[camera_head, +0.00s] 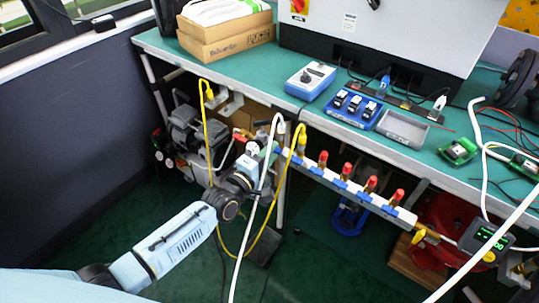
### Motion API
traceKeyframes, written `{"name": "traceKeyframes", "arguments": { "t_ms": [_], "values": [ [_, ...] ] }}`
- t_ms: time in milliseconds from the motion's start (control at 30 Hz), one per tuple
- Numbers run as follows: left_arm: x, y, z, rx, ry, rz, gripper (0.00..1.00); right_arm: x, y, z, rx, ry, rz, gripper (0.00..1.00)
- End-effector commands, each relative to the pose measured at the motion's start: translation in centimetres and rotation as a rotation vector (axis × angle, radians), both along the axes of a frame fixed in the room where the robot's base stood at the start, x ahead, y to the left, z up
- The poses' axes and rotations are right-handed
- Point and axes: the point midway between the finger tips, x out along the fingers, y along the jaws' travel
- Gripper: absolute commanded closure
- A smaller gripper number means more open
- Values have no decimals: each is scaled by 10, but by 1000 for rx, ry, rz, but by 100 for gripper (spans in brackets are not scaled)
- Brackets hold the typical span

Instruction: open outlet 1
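A pale manifold bar (335,183) with blue fittings runs along the front of the bench, below its edge. Several red-topped outlet valves stand on it: the leftmost (323,158), then others (347,170), (371,183) and (397,197). No outlet number is legible. My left gripper (262,154) is near the manifold's left end, left of the leftmost red valve and apart from it. Its fingers are small and partly hidden among hoses, so I cannot tell whether they are open or shut. My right gripper is not in view.
Yellow (207,130) and white (262,190) hoses hang around my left gripper. A compressor (195,135) stands behind it under the green bench (270,75). A dark device with a lit display (487,238) is at the manifold's right end. Blue and grey trays lie on the bench.

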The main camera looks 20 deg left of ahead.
Motion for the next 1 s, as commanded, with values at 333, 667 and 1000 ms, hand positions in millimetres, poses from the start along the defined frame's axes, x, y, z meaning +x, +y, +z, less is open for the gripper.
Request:
{"name": "traceKeyframes", "arguments": {
  "t_ms": [333, 667, 1000],
  "values": [
    [0, 0, 0, 0, 0, 0, 100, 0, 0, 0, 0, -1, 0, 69],
    [0, 0, 0, 23, -8, 0, 100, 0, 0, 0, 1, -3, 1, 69],
    [0, 0, 1, 204, -73, 1, 100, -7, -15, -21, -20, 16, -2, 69]
  ]
}}
